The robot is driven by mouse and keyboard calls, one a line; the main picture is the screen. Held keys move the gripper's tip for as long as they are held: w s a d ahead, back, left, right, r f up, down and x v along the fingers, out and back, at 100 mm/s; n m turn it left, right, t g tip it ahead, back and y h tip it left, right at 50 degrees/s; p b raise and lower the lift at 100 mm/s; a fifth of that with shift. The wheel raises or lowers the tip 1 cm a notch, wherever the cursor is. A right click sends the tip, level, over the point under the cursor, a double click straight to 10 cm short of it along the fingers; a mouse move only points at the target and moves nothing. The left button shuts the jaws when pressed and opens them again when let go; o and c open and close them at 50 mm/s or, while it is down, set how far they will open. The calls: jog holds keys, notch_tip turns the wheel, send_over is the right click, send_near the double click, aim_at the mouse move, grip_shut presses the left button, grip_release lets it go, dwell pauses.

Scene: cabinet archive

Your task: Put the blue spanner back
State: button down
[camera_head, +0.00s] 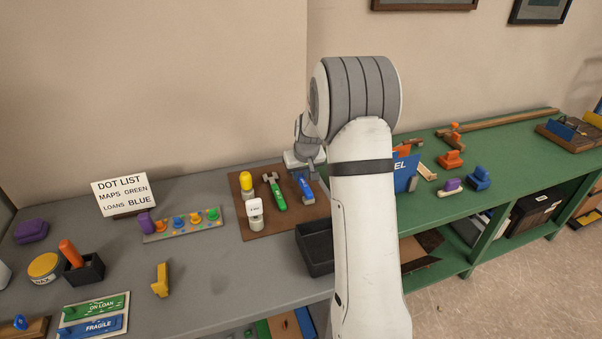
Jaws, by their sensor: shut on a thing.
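The blue spanner (305,190) is at the right side of a brown mat (284,222) on the grey counter. My gripper (311,175) is at the spanner's upper end and is shut on it. My arm and the gripper body hide part of the grip. I cannot tell whether the spanner rests on the mat or is just above it.
A yellow-topped object (246,182) and a white tagged object (255,213) stand on the mat's left side. A black bin (316,249) sits in front of the mat. A peg strip (182,225) is to the left. My arm hides part of the green bench (440,211).

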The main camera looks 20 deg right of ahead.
jog(key=shift+f, duration=0.3)
jog(key=shift+r, duration=0.1)
jog(key=c, duration=1.2)
grip_release()
jog(key=shift+o, duration=0.4)
jog(key=o, duration=0.4)
jog(key=shift+r, duration=0.1)
jog(key=shift+p+v, duration=1.1)
jog(key=shift+v, duration=1.85)
